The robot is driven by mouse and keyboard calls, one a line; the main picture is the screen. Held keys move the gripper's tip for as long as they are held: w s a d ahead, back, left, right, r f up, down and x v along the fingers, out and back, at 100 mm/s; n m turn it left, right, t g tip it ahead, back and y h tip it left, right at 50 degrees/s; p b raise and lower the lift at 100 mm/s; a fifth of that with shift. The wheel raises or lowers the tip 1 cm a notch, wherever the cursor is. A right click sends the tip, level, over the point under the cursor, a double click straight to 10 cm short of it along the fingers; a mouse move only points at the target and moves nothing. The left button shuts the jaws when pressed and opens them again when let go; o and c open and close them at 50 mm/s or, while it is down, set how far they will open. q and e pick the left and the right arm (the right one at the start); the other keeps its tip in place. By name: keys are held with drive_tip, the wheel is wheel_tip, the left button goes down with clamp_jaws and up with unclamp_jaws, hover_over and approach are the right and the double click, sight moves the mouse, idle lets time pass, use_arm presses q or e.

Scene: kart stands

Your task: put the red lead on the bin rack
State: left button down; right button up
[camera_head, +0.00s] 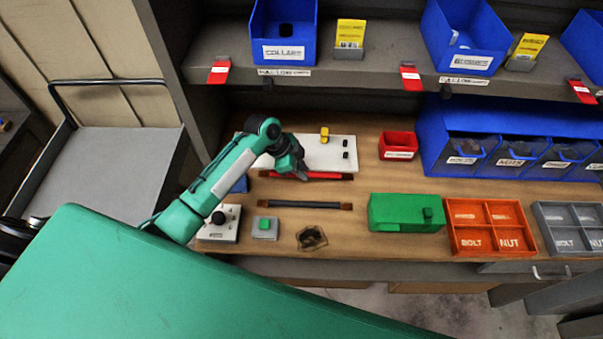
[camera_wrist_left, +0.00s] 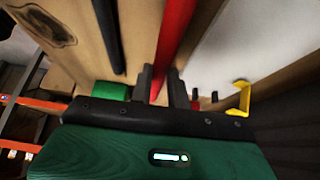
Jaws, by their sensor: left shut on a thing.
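The red lead (camera_head: 318,175) lies along the wooden bench with dark ends, in front of the white board. My left gripper (camera_head: 298,171) is at its left part. In the left wrist view the red lead (camera_wrist_left: 176,40) runs between the two fingers of my left gripper (camera_wrist_left: 168,85), which is shut on it. The bin rack (camera_head: 437,140) is the blue unit at the back right of the bench, with several labelled bins. My right gripper is not in view.
A dark lead (camera_head: 305,205) lies parallel in front. A green box (camera_head: 405,213), an orange tray (camera_head: 490,228) and a grey tray (camera_head: 568,228) stand to the right. A red bin (camera_head: 398,145) sits beside the rack. The shelf (camera_head: 370,72) overhangs the bench's back.

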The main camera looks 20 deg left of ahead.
sight(301, 184)
use_arm(q)
drive_tip(key=shift+f+p, duration=0.7)
drive_tip(key=shift+f, duration=1.5)
drive_tip(key=c, duration=1.3)
unclamp_jaws()
drive_tip(key=shift+f, duration=0.1)
drive_tip(key=shift+c, duration=0.2)
